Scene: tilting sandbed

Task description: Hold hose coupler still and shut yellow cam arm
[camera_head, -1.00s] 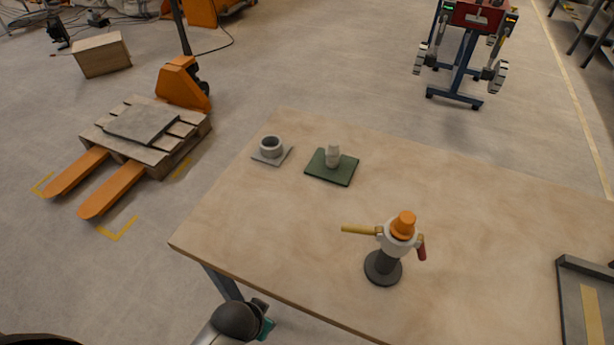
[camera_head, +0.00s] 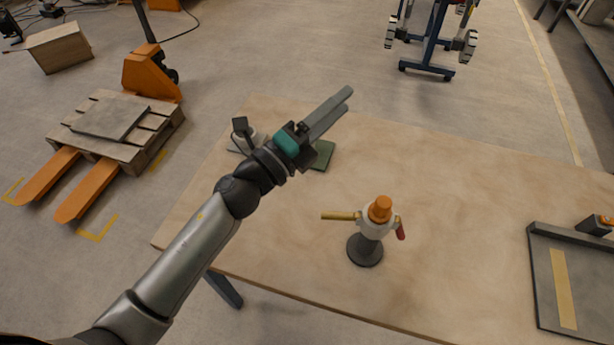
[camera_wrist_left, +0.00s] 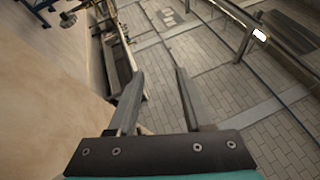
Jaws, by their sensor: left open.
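The hose coupler (camera_head: 373,224) stands upright on a round dark base (camera_head: 365,250) on the table, with an orange plug (camera_head: 380,208) in its top. Its yellow cam arm (camera_head: 339,216) sticks out level to the left. A red cam arm (camera_head: 401,230) hangs down on the right side. My left gripper (camera_head: 340,105) is above the table's far left part, up and left of the coupler, apart from it. Its fingers are open and empty, also in the left wrist view (camera_wrist_left: 158,85). The coupler is not visible in that wrist view. My right gripper is not in view.
A green mat (camera_head: 323,156) and a grey ring-shaped part on a plate (camera_head: 236,148) are partly hidden behind my left arm. A dark tray (camera_head: 540,290) lies on the table's right. The tabletop (camera_head: 460,190) around the coupler is mostly clear. A pallet jack (camera_head: 150,75) stands left on the floor.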

